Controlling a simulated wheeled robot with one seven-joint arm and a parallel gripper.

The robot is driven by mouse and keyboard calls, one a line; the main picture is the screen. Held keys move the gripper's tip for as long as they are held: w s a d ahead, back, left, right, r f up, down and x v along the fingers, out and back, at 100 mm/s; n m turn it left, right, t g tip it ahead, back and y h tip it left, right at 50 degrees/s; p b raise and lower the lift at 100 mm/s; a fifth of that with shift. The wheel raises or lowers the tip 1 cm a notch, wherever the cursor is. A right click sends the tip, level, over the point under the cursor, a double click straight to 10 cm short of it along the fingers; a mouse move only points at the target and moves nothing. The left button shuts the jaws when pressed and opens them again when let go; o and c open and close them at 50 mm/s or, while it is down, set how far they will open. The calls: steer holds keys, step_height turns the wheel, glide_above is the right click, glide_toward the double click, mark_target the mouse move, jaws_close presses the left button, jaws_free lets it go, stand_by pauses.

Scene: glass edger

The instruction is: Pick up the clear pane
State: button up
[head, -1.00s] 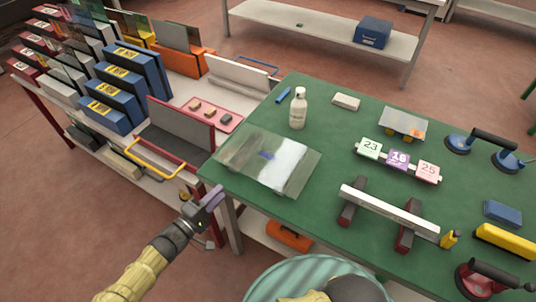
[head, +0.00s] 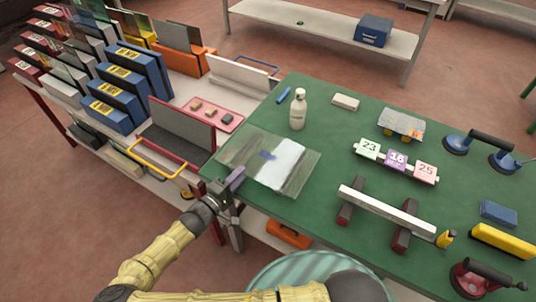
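The clear pane (head: 247,149) lies flat near the left corner of the green-topped table (head: 330,149). It has a small blue mark and a bright white reflection, and its left edge is close to the table edge. My gripper (head: 236,193) is at the table's front left edge, just below the pane's near left corner. Its fingers look spread apart, with the upper finger near the pane's corner. I see nothing held between them. Whether a finger touches the pane cannot be told. The lower finger is hard to make out against the table edge and leg.
A white bottle (head: 298,110) stands just behind the pane. A smaller glass piece (head: 401,122) rests on yellow supports, with number cards (head: 397,161) in front. A white bar (head: 388,211) on dark red blocks lies to the right. A rack shelf (head: 178,181) stands left.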

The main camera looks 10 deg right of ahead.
steer(key=shift+w+d, duration=0.45)
steer(key=shift+w, duration=0.1)
jaws_close()
stand_by(1.4)
